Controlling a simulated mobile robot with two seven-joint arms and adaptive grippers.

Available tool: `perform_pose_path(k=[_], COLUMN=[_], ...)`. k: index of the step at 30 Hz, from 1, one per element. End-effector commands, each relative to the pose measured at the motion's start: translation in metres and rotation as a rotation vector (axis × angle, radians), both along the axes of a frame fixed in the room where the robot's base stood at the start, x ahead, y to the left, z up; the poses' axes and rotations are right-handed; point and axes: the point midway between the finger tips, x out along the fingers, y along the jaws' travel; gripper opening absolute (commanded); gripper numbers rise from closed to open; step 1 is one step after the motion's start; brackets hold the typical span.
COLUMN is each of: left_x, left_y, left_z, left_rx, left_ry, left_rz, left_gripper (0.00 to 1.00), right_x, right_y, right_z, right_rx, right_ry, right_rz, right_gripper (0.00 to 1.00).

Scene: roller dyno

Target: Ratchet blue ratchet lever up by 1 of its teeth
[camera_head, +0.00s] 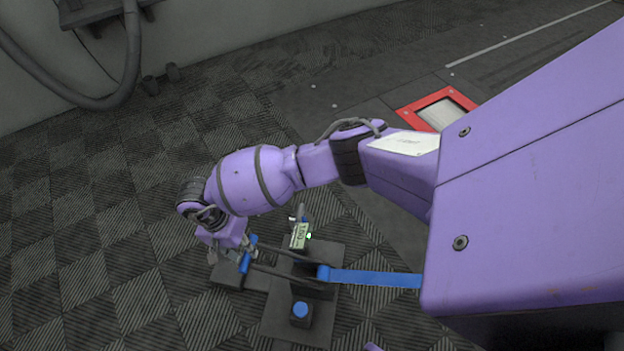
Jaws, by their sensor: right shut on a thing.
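The ratchet (310,286) stands on a dark plate on the floor at the bottom middle. Two dark bars reach left from it to a blue crossbar grip (247,256), which looks like the handle end of the blue ratchet lever. My right gripper (238,254), at the end of the purple arm, is shut on this blue grip. The fingers are small and partly hidden by the wrist. A blue strap (375,278) runs right from the ratchet and passes behind my purple arm part. The teeth are too small to make out. My left gripper is not in view.
A blue-topped knob (300,310) sits in front. A red-framed floor plate (439,108) lies at upper right. A dark hose (130,60) hangs at upper left. The left floor is clear.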

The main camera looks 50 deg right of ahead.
Motion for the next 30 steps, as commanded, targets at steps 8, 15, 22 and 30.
perform_pose_path(k=[8, 15, 22, 30], left_x=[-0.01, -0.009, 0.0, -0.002], left_y=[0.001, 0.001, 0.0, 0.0], left_z=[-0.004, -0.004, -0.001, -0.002], left_rx=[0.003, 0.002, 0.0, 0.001], left_ry=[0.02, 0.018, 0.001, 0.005], left_rz=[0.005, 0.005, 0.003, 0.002], left_gripper=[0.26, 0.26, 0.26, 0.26], right_x=[0.011, 0.009, 0.009, 0.019], right_y=[0.007, 0.006, 0.006, 0.011], right_z=[0.001, 0.002, 0.004, 0.048], right_rx=[0.017, 0.017, 0.016, 0.015], right_ry=[-0.032, -0.027, -0.026, -0.029], right_rz=[0.001, 0.001, 0.001, 0.005], right_gripper=[0.37, 0.37, 0.37, 0.37])
